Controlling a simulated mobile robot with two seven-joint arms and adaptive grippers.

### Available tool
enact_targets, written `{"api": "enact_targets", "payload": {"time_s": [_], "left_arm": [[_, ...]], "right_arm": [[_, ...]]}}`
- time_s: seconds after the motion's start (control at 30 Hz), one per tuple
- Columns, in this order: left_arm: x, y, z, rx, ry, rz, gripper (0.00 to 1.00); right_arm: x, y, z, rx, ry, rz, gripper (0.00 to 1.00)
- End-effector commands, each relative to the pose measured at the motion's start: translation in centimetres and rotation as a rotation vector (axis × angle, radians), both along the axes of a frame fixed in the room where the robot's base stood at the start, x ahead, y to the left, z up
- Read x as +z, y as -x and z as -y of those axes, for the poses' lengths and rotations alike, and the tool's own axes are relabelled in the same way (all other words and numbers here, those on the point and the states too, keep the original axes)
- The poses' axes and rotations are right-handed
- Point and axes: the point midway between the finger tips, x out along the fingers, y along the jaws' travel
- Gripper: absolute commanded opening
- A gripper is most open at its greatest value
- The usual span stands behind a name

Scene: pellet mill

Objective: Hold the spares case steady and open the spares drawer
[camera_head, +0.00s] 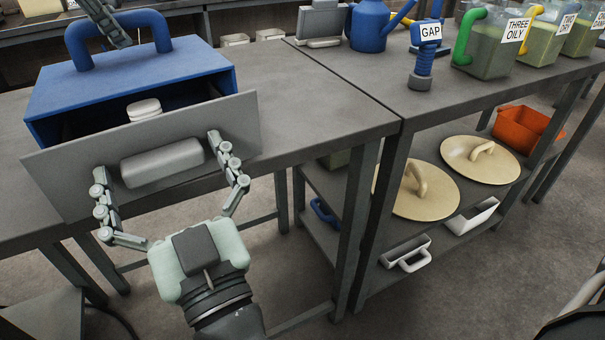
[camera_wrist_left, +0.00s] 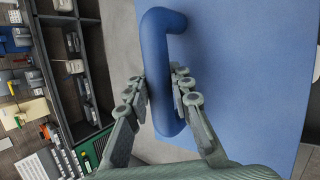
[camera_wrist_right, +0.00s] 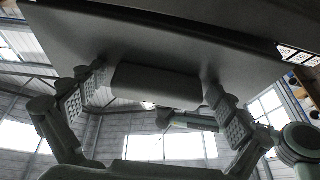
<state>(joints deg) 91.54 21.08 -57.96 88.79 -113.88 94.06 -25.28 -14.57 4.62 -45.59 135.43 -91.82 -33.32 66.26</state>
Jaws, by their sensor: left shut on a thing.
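The blue spares case (camera_head: 130,88) stands on the grey bench. My left gripper (camera_head: 124,40) is shut on its blue top handle (camera_head: 84,52); the left wrist view shows the fingers (camera_wrist_left: 162,88) on both sides of that handle (camera_wrist_left: 160,45). The spares drawer's grey front (camera_head: 60,172) stands out from the case, tilted in the picture, with a dark gap behind it. A white rounded thing (camera_head: 143,108) shows in that gap. My right gripper (camera_head: 160,160) is open, its fingers (camera_wrist_right: 155,88) at either end of the drawer's grey handle (camera_head: 165,163). Whether they touch it is unclear.
To the right on the bench are a blue can (camera_head: 368,28), a bolt-like thing with a GAP sign (camera_head: 424,70) and labelled jugs (camera_head: 490,50). A shelf below holds beige lids (camera_head: 480,160) and an orange bin (camera_head: 528,128). The bench right of the case is clear.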

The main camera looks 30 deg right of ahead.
Motion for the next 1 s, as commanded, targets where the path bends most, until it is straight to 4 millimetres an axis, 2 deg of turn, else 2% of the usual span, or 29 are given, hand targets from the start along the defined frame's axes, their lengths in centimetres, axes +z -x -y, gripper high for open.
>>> {"api": "enact_targets", "payload": {"time_s": [0.03, 0.37, 0.67, 1.0], "left_arm": [[-0.8, 0.1, -0.1, 0.002, -0.008, -0.015, 0.00], [-0.8, 0.1, -0.1, -0.001, -0.008, -0.016, 0.00], [-0.8, 0.2, 0.0, -0.001, -0.008, -0.016, 0.00], [-0.8, 0.2, 0.0, -0.001, -0.007, -0.017, 0.00]], "right_arm": [[-0.1, -1.1, 0.0, -0.005, 0.001, 0.001, 0.98], [-0.1, -6.1, -0.3, -0.004, 0.000, -0.001, 0.98], [-2.1, -1.8, -0.1, -0.001, 0.003, -0.007, 0.98], [-4.6, 4.5, 0.4, 0.001, 0.004, -0.006, 0.98]]}}
